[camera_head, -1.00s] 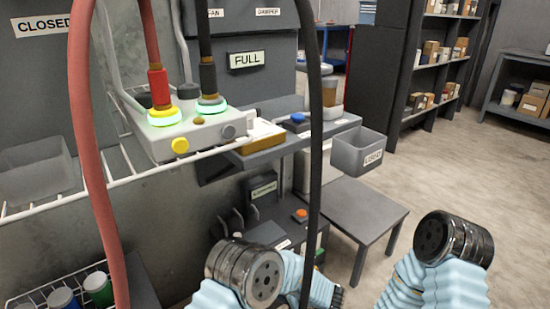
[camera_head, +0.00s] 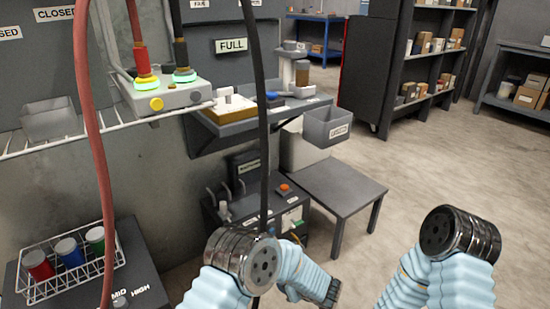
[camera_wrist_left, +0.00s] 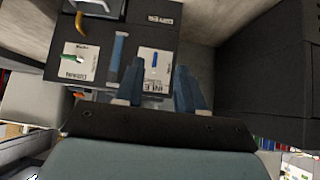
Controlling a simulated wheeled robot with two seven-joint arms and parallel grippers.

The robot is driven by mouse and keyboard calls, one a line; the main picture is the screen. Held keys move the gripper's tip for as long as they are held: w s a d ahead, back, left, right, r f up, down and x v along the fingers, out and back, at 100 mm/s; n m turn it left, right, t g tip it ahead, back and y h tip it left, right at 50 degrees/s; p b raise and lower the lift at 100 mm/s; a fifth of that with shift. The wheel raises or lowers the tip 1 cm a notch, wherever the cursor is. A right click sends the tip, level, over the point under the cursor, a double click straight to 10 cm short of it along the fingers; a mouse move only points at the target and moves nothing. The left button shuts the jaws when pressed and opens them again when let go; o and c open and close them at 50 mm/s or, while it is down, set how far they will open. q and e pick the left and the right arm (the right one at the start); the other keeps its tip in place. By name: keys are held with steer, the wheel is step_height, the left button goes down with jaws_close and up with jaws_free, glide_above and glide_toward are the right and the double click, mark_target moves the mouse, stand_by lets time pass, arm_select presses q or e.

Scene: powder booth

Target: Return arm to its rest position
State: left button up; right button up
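My left arm, in a pale blue sleeve with a dark ribbed metal joint, comes in at the bottom middle of the head view. Its gripper (camera_head: 332,293) is a small dark shape low in the picture, beyond the sleeve. In the left wrist view two blue fingers stand apart with a gap between them (camera_wrist_left: 158,72), and I see nothing held there. My right arm shows at the lower right of the head view as a dark joint and pale blue sleeve. Its gripper is out of view.
A dark control box (camera_head: 262,210) and a low grey table (camera_head: 340,185) stand beyond the left arm. A wire basket (camera_head: 118,262) of coloured cups is at lower left. Red (camera_head: 98,150) and black (camera_head: 262,120) hoses hang in front. Floor (camera_head: 405,190) at right is clear.

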arm_select(q)
steer(key=s+a+f+m+g+h, duration=0.1)
steer(key=s+a+f+m+h, duration=0.15)
steer(key=a, duration=0.35)
steer(key=s+a+f+m+g+h, duration=0.1)
steer(key=s+a+f+h, duration=0.2)
steer(key=a, duration=0.3)
steer(key=s+a+g+h, duration=0.2)
steer(key=s, duration=0.7)
steer(key=s+a+m+g+h+p, duration=0.1)
steer(key=s+a+g, duration=0.1)
steer(key=s, duration=0.8)
steer(key=shift+r+g+h, duration=0.2)
steer(key=shift+g+h, duration=0.1)
steer(key=shift+h, duration=0.05)
steer(key=shift+o, duration=0.2)
steer(key=shift+w+m, duration=0.1)
steer(key=shift+m, duration=0.15)
